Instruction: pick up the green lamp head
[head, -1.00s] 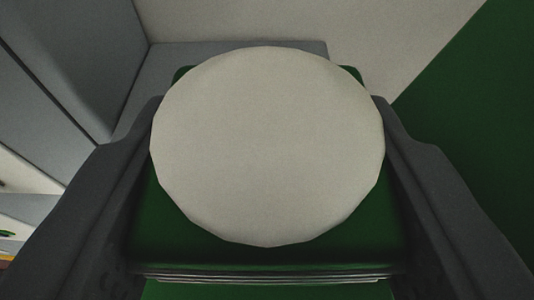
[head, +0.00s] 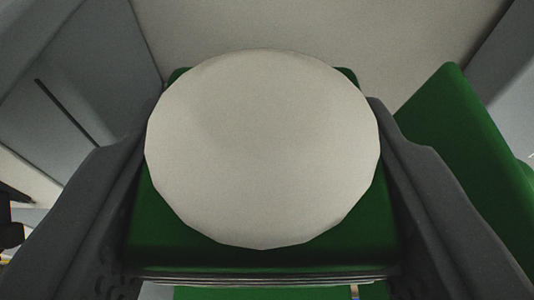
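The green lamp head (head: 165,240) fills the middle of the head view, close to the camera. A large round off-white disc (head: 263,150) covers most of its near face. My gripper (head: 262,118) has one dark grey finger on each side, and both fingers press against the sides of the lamp head. The gripper is shut on it. The fingertips' far ends and the back of the lamp head are hidden behind the disc.
Another green block-like surface (head: 465,150) stands at the right. Grey panels (head: 85,60) rise at the left, and a pale surface (head: 320,25) lies behind. A dark object (head: 12,225) shows at the left edge.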

